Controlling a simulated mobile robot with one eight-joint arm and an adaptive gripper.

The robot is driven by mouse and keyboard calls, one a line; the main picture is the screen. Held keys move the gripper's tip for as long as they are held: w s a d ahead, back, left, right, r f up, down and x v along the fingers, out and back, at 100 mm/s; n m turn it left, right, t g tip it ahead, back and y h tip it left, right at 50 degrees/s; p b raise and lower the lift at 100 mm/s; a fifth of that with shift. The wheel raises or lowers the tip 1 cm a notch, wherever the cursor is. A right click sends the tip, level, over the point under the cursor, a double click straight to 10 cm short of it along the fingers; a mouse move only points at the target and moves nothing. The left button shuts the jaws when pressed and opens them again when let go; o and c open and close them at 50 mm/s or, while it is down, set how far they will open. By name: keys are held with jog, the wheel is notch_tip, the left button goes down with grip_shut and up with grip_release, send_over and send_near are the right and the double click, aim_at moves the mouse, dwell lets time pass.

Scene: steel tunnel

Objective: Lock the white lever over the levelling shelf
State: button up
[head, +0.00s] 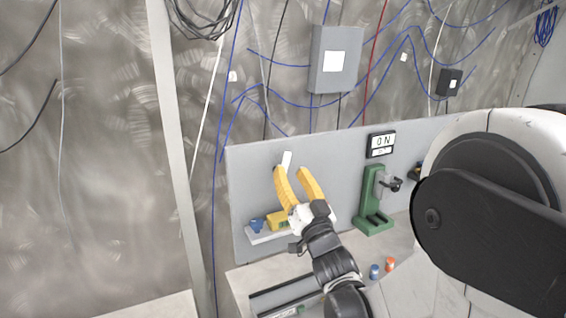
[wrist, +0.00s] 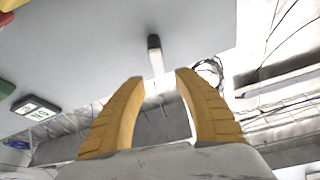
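The white lever (head: 287,158) stands on the grey back panel above the shelf in the head view. In the wrist view the lever (wrist: 155,60) points from its dark mount toward the gap between the fingers. My gripper (head: 293,170) has two yellow fingers, spread apart and empty, just below the lever in the head view. It also shows in the wrist view (wrist: 158,80). I cannot tell whether a finger touches the lever. The levelling shelf (head: 262,238) is a small pale ledge low on the panel, partly hidden by my gripper. A blue piece (head: 256,226) and a yellow piece (head: 275,220) sit on it.
A green stand (head: 374,205) with a dark clamp stands right of my gripper, below an "ON" display (head: 381,144). Blue (head: 374,271) and orange (head: 390,264) small items lie on the bench. A tray (head: 288,297) is at the front. The panel left of the lever is bare.

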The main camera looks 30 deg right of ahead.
aim_at(286, 164)
jog(key=x, duration=0.4)
jog(key=shift+w, duration=0.2)
grip_shut()
